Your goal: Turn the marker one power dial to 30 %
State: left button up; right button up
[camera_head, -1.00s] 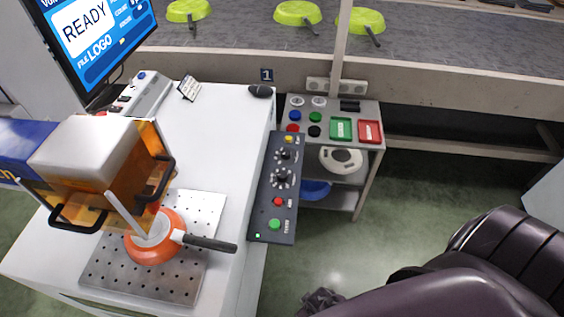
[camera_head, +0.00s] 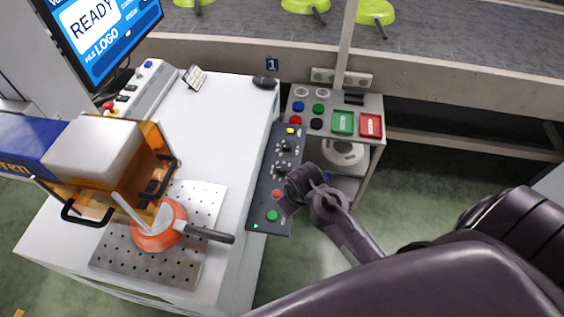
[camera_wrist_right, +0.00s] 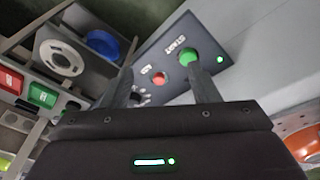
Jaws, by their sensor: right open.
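The marker one control panel (camera_head: 268,190) is a dark narrow strip on the side of the white cabinet. It has two black dials, an upper dial (camera_head: 286,147) and a lower dial (camera_head: 280,171). Their labels and settings are too small to read. My right gripper (camera_head: 288,194) is over the panel's lower right edge, just below the lower dial and near the red button (camera_head: 277,194). In the right wrist view the fingers (camera_wrist_right: 160,75) are apart and empty, and a dial (camera_wrist_right: 138,97) is partly hidden behind one finger. My left gripper is out of view.
The green start button (camera_head: 272,216) is low on the panel. A grey stand (camera_head: 372,104) with coloured buttons is to the right. An orange pan (camera_head: 160,238) sits on a perforated plate under the marker. A conveyor with green pans runs behind.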

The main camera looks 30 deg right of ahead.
jog(key=w+d+f+g, duration=0.15)
jog(key=w+d, duration=0.35)
jog(key=w, duration=0.6)
send_over(282, 167)
jog(key=s, duration=0.1)
jog(key=shift+d+f+g+p, duration=0.1)
jog(key=shift+f+g+p, duration=0.1)
jog(key=shift+g+p, duration=0.2)
jog(key=shift+w+r+y, duration=0.2)
jog(key=shift+w+y, duration=0.1)
jog(key=shift+w, duration=0.2)
notch_tip(282, 167, down, 8)
jog(key=b, duration=0.8)
jog(key=shift+r+b, duration=0.1)
jog(key=shift+b, duration=0.2)
jog(key=shift+r, duration=0.1)
jog(key=shift+c, duration=0.3)
jog(key=c, duration=0.9)
jog(key=shift+n, duration=0.3)
